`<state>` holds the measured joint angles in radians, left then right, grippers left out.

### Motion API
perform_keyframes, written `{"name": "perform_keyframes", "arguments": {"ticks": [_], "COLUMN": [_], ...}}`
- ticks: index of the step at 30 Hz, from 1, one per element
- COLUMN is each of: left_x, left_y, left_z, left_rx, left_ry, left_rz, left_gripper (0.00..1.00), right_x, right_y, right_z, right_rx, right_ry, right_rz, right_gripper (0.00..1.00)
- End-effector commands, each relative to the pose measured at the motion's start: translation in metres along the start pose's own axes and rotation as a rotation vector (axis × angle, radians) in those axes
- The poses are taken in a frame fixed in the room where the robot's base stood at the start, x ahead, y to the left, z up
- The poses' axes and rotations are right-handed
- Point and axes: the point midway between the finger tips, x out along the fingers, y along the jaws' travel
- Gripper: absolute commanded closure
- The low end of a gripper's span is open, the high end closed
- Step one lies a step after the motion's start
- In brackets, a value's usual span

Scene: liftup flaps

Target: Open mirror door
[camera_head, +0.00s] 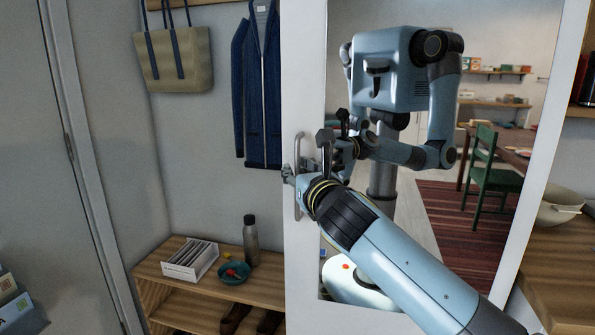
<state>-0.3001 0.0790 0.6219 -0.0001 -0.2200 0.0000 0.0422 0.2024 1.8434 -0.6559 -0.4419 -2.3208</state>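The mirror door (304,268) has a white frame and a large mirror pane (440,215). It stands right of centre, and I cannot tell whether it is slightly ajar. A silver upright bar handle (298,150) is on its left frame. My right gripper (306,160) is at the handle's lower half, its fingers apart, one to the left of the bar and one to the right. It looks open, and contact with the bar is unclear. My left gripper is not directly in view; the mirror shows my reflection.
A wooden shelf bench (210,299) left of the door holds a white box (190,260), a teal bowl (233,273) and a bottle (251,240). A bag (175,60) and a blue jacket (262,90) hang above. A wooden counter (560,270) with a bowl (558,206) stands right.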

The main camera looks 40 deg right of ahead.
Motion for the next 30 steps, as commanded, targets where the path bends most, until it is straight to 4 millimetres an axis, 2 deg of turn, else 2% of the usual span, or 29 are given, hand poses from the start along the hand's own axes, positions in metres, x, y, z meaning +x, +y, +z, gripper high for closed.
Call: {"name": "perform_keyframes", "arguments": {"ticks": [9,14,15,30], "left_x": [0.0001,0.0001,0.0001,-0.0005], "left_y": [-0.0006,-0.0007,-0.0007,-0.001], "left_z": [-0.0004,-0.0003,-0.0002,0.0006], "left_rx": [0.0,0.0,0.0,0.0], "left_ry": [0.001,0.0,0.0,-0.002], "left_rz": [-0.001,-0.001,-0.001,-0.001], "left_gripper": [0.6,0.6,0.6,0.6], "right_x": [0.004,0.0038,0.0038,0.0031], "right_y": [0.0,0.0,0.0,0.0002], "right_z": [-0.0002,-0.0002,-0.0001,-0.0001], "right_rx": [0.0,0.0,0.0,0.0], "right_ry": [0.0,0.0,0.0,0.001], "right_rz": [0.001,0.001,0.001,0.002], "right_gripper": [0.79,0.99,1.0,1.0]}}
